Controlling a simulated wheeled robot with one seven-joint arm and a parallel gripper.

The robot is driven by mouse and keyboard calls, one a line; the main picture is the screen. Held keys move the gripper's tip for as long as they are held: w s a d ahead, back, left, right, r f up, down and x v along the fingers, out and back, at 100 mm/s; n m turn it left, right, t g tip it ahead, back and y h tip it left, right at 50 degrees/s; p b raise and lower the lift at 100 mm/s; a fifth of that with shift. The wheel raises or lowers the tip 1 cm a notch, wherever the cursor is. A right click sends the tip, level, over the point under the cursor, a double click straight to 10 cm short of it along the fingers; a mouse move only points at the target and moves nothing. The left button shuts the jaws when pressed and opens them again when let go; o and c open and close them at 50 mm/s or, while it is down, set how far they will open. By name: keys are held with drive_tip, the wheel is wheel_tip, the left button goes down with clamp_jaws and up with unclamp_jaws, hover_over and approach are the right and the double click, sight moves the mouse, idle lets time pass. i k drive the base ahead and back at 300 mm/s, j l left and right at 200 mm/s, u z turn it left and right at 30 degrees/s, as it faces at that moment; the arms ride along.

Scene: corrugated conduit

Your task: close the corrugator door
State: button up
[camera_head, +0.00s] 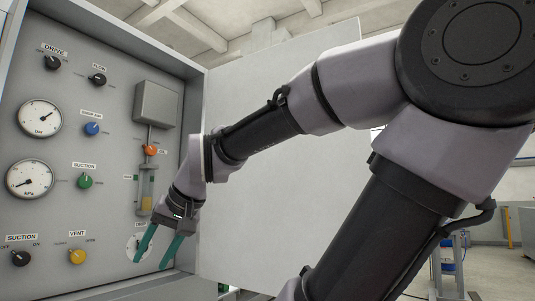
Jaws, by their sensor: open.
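A grey control cabinet (112,137) fills the left of the view, its panel of dials and knobs exposed. A large flat pale door (257,215) stands open at the cabinet's right edge, partly hidden behind my arm. I cannot see a handle on it. My gripper (150,258) has two green fingers, spread apart and empty, pointing down in front of the lower right of the panel. It is to the left of the door. Whether a finger touches the panel or the door I cannot tell.
The panel carries gauges (40,117), a yellow vent knob (77,257), a green suction knob (84,181) and an orange knob (150,150) above a small flow tube. A cabinet ledge lies below. Open floor (480,275) and a blue-topped stand show at right.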

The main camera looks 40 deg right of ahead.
sight(275, 216)
drive_tip(key=k+l+u, duration=0.35)
drive_tip(key=l, duration=0.55)
drive_tip(key=k+l+u, duration=0.4)
drive_tip(key=l, duration=0.45)
drive_tip(key=k+l+u, duration=0.35)
drive_tip(key=l, duration=0.35)
drive_tip(key=k+l+u, duration=0.35)
drive_tip(key=k+l, duration=0.3)
drive_tip(key=l, duration=0.6)
drive_tip(key=k+l+u, duration=0.1)
drive_tip(key=l, duration=0.2)
drive_tip(key=i+l+z, duration=0.1)
drive_tip(key=i+l, duration=0.45)
drive_tip(key=l, duration=0.15)
drive_tip(key=k+z, duration=0.35)
drive_tip(key=k, duration=0.75)
